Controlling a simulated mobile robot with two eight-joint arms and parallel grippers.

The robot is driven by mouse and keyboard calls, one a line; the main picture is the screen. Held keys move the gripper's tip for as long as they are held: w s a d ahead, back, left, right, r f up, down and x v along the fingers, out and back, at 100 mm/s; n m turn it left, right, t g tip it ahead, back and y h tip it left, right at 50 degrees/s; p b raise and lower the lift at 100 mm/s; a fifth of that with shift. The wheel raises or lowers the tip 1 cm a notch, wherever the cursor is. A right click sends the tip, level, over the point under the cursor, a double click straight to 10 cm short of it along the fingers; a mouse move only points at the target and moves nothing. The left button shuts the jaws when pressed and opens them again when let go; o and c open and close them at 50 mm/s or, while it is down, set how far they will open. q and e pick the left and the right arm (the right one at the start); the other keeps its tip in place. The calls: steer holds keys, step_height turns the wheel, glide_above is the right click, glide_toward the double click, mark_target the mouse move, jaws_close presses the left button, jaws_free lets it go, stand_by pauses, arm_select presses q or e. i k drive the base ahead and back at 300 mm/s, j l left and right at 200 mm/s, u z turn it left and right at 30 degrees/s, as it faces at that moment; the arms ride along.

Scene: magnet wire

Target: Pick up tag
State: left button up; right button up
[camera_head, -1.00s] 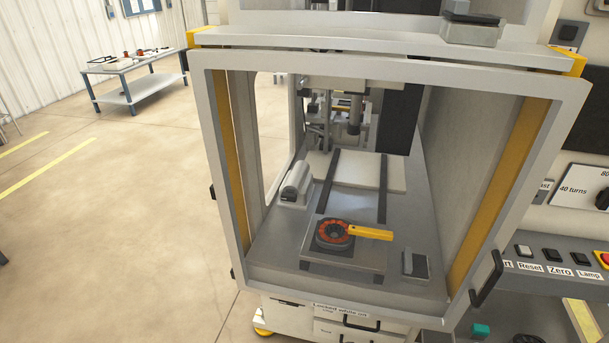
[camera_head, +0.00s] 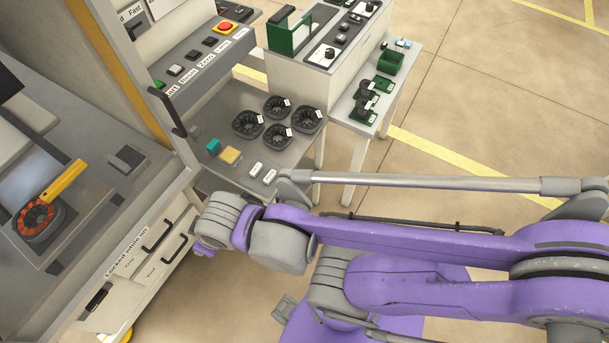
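Two small white tags with dark print lie on the grey shelf beside the machine, the left tag (camera_head: 256,169) and the right tag (camera_head: 270,177), close together. Other small white labels sit on the black ring cores behind them. My purple and grey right arm comes in from the right and bends in front of the shelf, below the tags in the picture. I cannot make out its gripper fingers. My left gripper is not in view.
The open machine holds a red-black ring with a yellow handle (camera_head: 63,183). A side table (camera_head: 405,62) carries green parts.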

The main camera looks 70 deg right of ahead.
mark_target(272, 175)
steer(key=z, duration=2.15)
steer(key=i+j, duration=0.1)
steer(key=i+z, duration=0.05)
